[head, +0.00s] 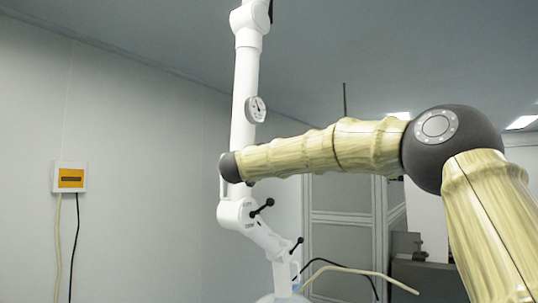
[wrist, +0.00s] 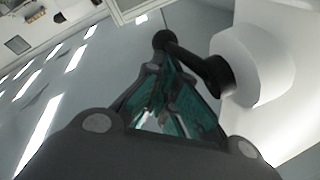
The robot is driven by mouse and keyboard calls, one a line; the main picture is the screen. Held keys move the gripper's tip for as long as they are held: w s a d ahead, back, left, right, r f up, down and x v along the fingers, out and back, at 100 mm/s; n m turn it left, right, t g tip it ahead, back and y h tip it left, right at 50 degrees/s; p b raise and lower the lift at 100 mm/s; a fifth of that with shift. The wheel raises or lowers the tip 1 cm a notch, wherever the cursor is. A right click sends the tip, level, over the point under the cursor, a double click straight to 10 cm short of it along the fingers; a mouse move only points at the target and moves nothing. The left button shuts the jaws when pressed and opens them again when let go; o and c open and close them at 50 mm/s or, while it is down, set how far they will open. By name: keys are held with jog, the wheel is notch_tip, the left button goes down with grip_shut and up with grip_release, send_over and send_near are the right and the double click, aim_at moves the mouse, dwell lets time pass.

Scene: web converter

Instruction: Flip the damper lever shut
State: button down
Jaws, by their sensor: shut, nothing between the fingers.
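In the wrist view a black lever with a ball end (wrist: 195,64) sticks out to the left from a white round housing (wrist: 255,62). My gripper (wrist: 160,78) is shut and empty, its teal-padded fingers converging just below the lever's ball end. I cannot tell whether the fingertips touch the lever. In the head view the white jointed duct arm (head: 244,100) stands upright, with black ball-ended levers at its lower joints, one upper (head: 262,207) and one lower (head: 296,245). My gripper is hidden there, and I cannot tell which lever the wrist view shows.
A yellow and white wall box (head: 70,177) with hanging cables is at the left. The space left of the duct is open.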

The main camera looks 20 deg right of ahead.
jog(key=s+a+r+b, duration=0.2)
jog(key=s+a, duration=0.4)
jog(key=s, duration=0.3)
jog(key=shift+s+b, duration=0.35)
jog(key=shift+b, duration=0.35)
jog(key=shift+s+d+r, duration=0.1)
jog(key=shift+r, duration=0.05)
